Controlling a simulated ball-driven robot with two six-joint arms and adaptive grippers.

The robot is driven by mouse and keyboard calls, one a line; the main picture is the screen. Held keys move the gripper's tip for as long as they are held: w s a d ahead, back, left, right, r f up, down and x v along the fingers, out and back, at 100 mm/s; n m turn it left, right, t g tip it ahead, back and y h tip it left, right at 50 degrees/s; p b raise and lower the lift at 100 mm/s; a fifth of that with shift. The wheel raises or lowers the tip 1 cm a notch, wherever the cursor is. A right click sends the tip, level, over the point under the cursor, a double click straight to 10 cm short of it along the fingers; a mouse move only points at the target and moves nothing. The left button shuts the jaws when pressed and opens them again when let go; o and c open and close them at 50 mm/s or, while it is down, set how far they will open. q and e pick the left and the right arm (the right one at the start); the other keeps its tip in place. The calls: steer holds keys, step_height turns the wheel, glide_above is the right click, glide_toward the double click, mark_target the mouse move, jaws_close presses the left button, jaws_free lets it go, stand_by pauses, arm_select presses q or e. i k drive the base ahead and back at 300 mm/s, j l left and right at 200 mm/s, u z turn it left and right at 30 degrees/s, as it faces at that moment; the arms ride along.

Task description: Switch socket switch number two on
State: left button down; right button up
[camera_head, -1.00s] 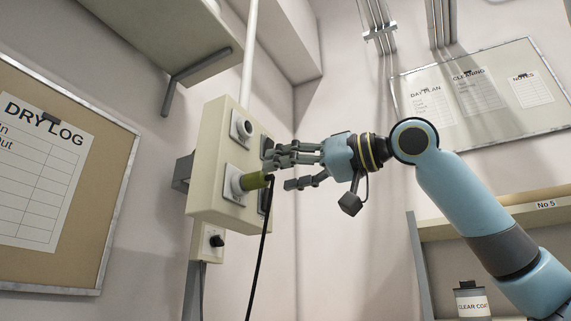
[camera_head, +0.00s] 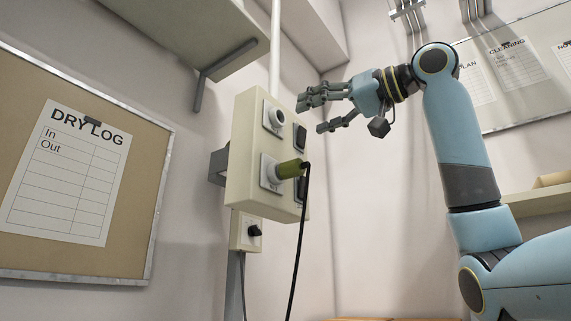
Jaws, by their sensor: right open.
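A cream socket box (camera_head: 244,150) is mounted on the wall at the picture's middle. Two dark switches sit to the right of the sockets, an upper switch (camera_head: 300,137) and a lower switch (camera_head: 301,189), the lower one partly hidden by the plug and cable. Their on or off state cannot be told. My right gripper (camera_head: 312,114) is open and empty, just right of the upper switch, apparently apart from the box. My left gripper is not in view.
A small box with a black knob (camera_head: 254,231) sits below the socket box. A shelf (camera_head: 190,35) with a bracket hangs above left. A dry log board (camera_head: 100,165) is at left. The black cable (camera_head: 300,240) hangs down in front. The wall below my right gripper is clear.

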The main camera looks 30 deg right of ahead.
mark_target(301, 189)
steer(key=l+u, duration=0.2)
steer(key=l, duration=0.2)
steer(key=k+l+u, duration=0.2)
steer(key=l, duration=0.25)
steer(key=l+u, duration=0.2)
steer(key=l, duration=0.2)
